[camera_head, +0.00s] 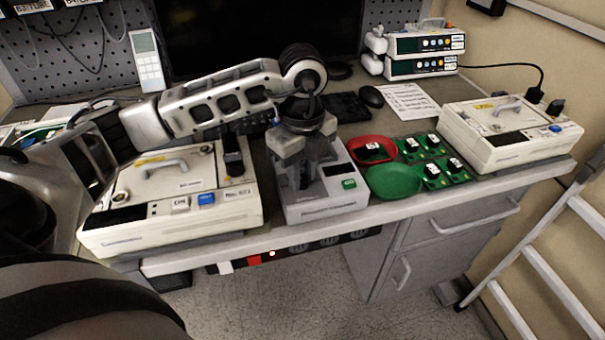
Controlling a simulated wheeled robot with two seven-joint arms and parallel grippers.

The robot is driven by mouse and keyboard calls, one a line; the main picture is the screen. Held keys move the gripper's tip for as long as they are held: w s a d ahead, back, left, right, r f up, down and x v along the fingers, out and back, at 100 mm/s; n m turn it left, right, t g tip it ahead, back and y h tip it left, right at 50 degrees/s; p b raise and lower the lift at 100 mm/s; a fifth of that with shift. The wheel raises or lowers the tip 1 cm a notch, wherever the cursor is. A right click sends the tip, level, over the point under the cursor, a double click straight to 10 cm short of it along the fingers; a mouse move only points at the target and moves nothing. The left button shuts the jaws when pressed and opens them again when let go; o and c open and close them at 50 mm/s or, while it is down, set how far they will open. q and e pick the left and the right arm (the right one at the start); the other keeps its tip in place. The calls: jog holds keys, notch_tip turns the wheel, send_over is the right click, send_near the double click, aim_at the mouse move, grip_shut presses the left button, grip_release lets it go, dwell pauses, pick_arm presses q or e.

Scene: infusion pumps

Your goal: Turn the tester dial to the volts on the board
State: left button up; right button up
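A grey tester (345,194) with a small dark display and a green button stands at the table's front edge, in the middle of the head view. My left arm reaches in from the left and bends down over it. My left gripper (300,180) points down at the tester's left part. The gripper covers that part, so the dial is hidden, and I cannot tell whether the fingers touch it. The finger opening is not clear. Small green circuit boards (432,168) with black and white parts lie right of the tester; any writing on them is too small to read. My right gripper is not in view.
A red dish (371,142) and a green dish (394,187) lie between tester and boards. White pump-like cases stand left (170,231) and right (520,150). A paper sheet (408,101), mouse (371,96) and stacked pumps (425,55) are behind. A ladder leans at right.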

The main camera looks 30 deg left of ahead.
pick_arm(q)
jog(key=m+b, duration=0.1)
jog(key=m, duration=0.2)
jog(key=shift+w, duration=0.15)
jog(key=shift+r+m+b, duration=0.1)
jog(key=shift+m+b, duration=0.45)
jog(key=shift+m, duration=0.35)
jog(key=m+b, duration=0.2)
jog(key=m, duration=0.3)
jog(key=m+b, duration=0.1)
jog(key=m, duration=0.4)
jog(key=shift+m+b, duration=0.3)
jog(key=shift+b, duration=0.1)
jog(key=o, duration=0.8)
jog(key=shift+r, duration=0.25)
jog(key=shift+c, duration=0.2)
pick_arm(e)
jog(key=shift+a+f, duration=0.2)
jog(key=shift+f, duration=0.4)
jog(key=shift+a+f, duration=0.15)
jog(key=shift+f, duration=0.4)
pick_arm(q)
jog(key=shift+f, duration=0.1)
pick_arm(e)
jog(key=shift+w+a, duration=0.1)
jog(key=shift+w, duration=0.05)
